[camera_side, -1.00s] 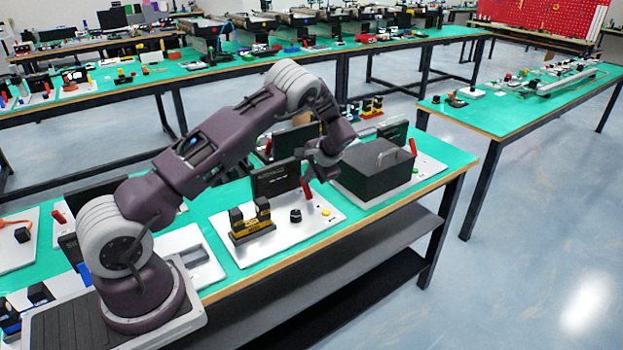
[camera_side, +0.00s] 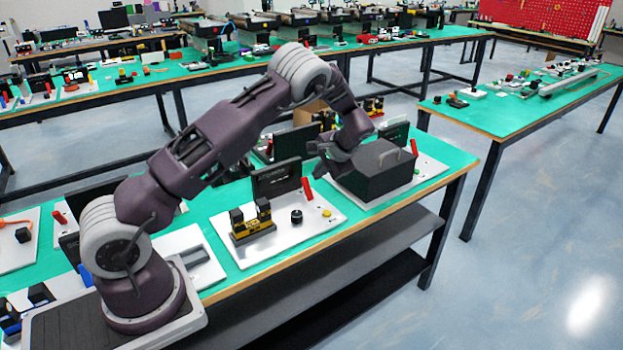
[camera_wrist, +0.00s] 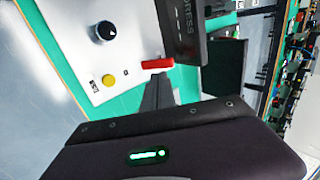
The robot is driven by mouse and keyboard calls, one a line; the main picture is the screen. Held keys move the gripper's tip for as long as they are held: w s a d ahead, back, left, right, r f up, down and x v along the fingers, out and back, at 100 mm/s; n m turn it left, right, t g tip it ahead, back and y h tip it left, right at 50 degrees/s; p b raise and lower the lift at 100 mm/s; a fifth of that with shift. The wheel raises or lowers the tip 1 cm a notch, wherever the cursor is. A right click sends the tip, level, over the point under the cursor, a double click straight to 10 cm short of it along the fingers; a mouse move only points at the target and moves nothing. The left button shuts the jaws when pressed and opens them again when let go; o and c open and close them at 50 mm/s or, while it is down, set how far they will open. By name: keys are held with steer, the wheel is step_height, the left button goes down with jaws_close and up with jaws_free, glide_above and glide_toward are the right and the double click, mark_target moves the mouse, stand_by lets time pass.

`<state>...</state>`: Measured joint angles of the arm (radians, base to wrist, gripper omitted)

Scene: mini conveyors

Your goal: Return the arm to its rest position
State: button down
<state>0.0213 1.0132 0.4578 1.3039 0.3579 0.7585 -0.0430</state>
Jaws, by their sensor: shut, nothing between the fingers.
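My arm reaches over the green bench from its base at the left. My gripper (camera_side: 322,172) hangs at the left side of the black box with a handle (camera_side: 375,175), above the bench. It is shut and empty. In the side view I cannot tell whether it touches the box. In the wrist view the dark shut fingers (camera_wrist: 158,92) point toward the red lever (camera_wrist: 157,64), which also shows in the side view (camera_side: 307,189).
A white panel (camera_side: 285,240) carries a black knob (camera_side: 297,216), a yellow button (camera_side: 327,212), a black-and-yellow block (camera_side: 252,222) and a black screen (camera_side: 276,180). The bench's front edge (camera_side: 330,240) is clear. Other benches stand behind and to the right.

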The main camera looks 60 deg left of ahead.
steer(key=s+d+r+t+h, duration=0.1)
steer(key=s+d+r, duration=0.25)
steer(key=r, duration=0.35)
steer(key=s+d+r+n+h, duration=0.1)
steer(key=s+d+r+h, duration=0.15)
steer(key=d+r, duration=0.3)
steer(key=s+d+r+t+h, duration=0.1)
steer(key=s+d+r, duration=0.3)
steer(key=r, duration=0.3)
steer(key=s+d+r+t+h, duration=0.1)
steer(key=s+d, duration=0.3)
steer(key=s, duration=0.4)
steer(key=s+d+r+t+h, duration=0.1)
steer(key=s+d, duration=0.3)
steer(key=s, duration=0.4)
steer(key=s+d+r+m+t+h, duration=0.1)
steer(key=s+d, duration=0.3)
steer(key=s, duration=0.3)
steer(key=shift+s+d+t, duration=0.25)
steer(key=shift+s+t, duration=0.05)
steer(key=shift+s, duration=0.1)
